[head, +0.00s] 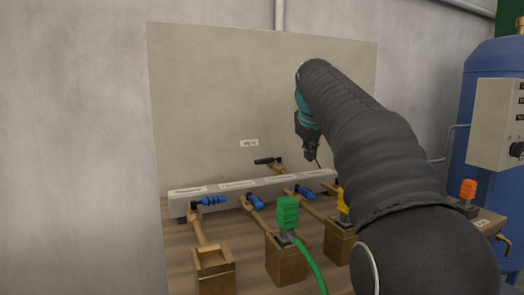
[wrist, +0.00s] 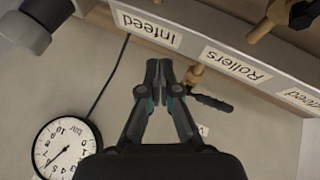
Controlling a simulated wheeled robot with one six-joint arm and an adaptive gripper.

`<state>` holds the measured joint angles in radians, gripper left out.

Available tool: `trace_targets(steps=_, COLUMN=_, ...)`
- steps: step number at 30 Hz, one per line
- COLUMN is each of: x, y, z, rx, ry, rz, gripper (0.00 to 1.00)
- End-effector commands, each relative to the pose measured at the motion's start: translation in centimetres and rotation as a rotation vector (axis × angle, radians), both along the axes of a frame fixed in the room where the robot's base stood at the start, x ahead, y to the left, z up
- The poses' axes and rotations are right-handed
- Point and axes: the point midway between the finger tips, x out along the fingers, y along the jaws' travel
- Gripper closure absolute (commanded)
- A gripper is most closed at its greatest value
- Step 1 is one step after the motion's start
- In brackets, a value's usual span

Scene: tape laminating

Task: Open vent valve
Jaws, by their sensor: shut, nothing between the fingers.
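A small brass valve with a black lever (head: 266,161) sits on the upright panel, just above the grey rail. In the head view its lever points left, roughly level. The lever also shows in the wrist view (wrist: 212,103), beside its brass body (wrist: 195,76). My gripper (head: 312,155) is in front of the panel, to the right of this valve in the head view. In the wrist view the fingertips (wrist: 159,67) are together and empty, and appear just left of the brass body. I cannot tell their depth gap. A small label (head: 249,143) above the valve is not clearly readable.
Blue-handled valves (head: 213,201) line the labelled grey rail (head: 255,188). A green connector (head: 287,212) with a hose stands on a wooden block in front. A pressure gauge (wrist: 67,150) shows in the wrist view. A blue tank (head: 490,60) with a control box stands right.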

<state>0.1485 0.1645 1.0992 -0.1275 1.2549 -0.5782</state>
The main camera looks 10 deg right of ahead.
Motion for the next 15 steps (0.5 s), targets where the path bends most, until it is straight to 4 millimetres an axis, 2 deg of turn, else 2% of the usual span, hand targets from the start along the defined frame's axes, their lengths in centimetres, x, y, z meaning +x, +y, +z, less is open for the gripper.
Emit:
trace_targets(steps=6, x=1.9, y=5.6, z=3.9, rx=0.322, ry=-0.172, rz=0.067, gripper=1.00)
trace_targets(steps=9, x=2.4, y=7.7, z=5.4, rx=0.433, ry=-0.225, rz=0.094, gripper=1.00)
trace_targets(steps=15, x=3.1, y=9.6, z=6.8, rx=0.542, ry=-0.274, rz=0.110, gripper=1.00)
